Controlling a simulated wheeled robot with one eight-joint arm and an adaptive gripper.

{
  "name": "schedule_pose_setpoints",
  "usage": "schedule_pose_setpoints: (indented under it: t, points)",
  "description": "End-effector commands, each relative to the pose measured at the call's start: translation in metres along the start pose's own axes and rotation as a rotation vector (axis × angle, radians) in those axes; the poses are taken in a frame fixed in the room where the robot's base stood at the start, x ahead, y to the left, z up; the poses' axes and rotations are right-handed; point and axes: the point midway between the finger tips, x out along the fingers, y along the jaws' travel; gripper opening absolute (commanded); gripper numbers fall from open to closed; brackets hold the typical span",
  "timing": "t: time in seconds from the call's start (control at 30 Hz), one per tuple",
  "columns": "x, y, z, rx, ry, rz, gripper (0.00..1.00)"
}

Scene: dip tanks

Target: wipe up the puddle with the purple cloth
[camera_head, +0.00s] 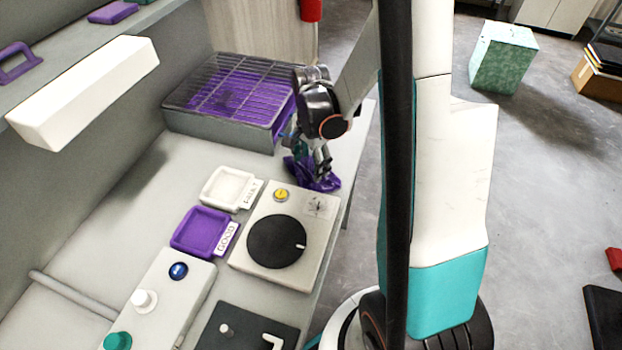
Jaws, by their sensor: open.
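The purple cloth (319,184) lies crumpled on the light bench top, near its right edge and just in front of the tank with the grate. My gripper (318,172) is right above the cloth, pointing down, with its fingers open and at or very near the cloth. I cannot tell whether the fingers touch it. No puddle on the bench can be made out clearly; purple liquid shows under the grate of the tank (183,126). My arm hides part of the bench's right side.
A white tray (205,190) marked FAULT and a purple tray (178,240) marked GOOD stand left of a box with a black dial (277,242). A control box (185,292) with knobs is in front. A white beam-like box (90,85) juts over the bench's left side.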

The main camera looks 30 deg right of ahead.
Motion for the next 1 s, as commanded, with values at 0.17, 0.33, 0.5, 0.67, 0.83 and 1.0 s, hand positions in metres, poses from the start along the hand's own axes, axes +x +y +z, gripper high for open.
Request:
schedule_pose_setpoints:
  t: [0.17,0.33,0.5,0.67,0.83,1.0]
  points:
    - [0.021,0.000,0.000,0.000,0.000,0.000,0.67]
    - [0.024,0.000,0.000,0.000,0.000,0.000,0.67]
    - [0.023,0.000,0.000,0.000,0.000,0.000,0.67]
    - [0.024,0.000,0.000,0.000,0.000,0.000,0.67]
    - [0.029,0.000,0.000,0.000,0.000,0.000,0.67]
    - [0.035,0.000,0.000,0.000,0.000,0.000,0.67]
